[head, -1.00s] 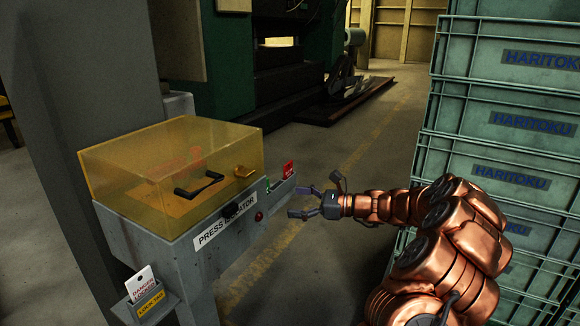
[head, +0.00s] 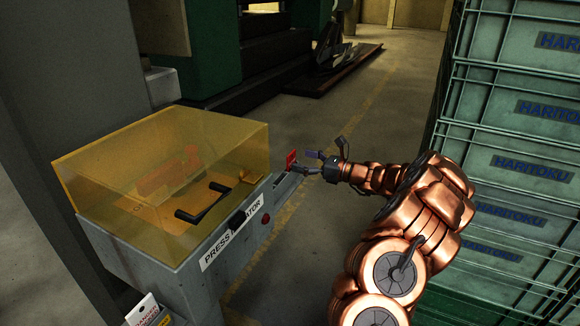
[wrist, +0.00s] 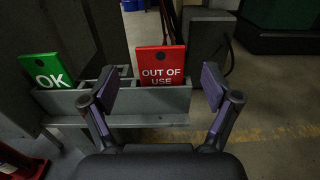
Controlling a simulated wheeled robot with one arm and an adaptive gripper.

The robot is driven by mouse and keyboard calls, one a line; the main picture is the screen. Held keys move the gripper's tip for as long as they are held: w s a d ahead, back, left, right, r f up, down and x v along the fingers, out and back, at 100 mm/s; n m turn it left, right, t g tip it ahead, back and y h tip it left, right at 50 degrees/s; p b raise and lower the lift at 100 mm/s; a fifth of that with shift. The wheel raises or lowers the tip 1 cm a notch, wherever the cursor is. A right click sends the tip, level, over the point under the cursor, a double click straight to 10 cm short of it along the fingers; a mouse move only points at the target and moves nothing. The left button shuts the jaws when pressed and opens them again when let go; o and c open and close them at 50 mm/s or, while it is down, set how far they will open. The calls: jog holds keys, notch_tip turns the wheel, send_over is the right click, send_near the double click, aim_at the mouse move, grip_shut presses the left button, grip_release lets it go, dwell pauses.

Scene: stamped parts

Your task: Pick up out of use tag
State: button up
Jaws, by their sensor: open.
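The red out of use tag (wrist: 162,76) stands upright in a grey holder (wrist: 150,105) on the side of the press box, its lower part hidden by the holder's front wall. In the head view the tag (head: 291,160) shows small at the box's right side. My gripper (wrist: 158,88) is open and empty, its two fingers spread to either side of the tag's line in the wrist view, apart from the tag. In the head view my gripper (head: 312,163) is just right of the tag.
A green OK tag (wrist: 47,70) stands in the holder left of the red one. The press box has a yellow see-through cover (head: 160,165). Stacked green crates (head: 515,160) stand close on the right of my arm.

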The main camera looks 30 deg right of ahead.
aim_at(292, 158)
jog(key=shift+f+x, duration=0.1)
jog(key=shift+x, duration=1)
jog(key=shift+f+x, duration=0.15)
jog(key=shift+x, duration=0.9)
jog(key=c, duration=1)
jog(key=shift+c, duration=0.2)
jog(key=shift+r, duration=0.1)
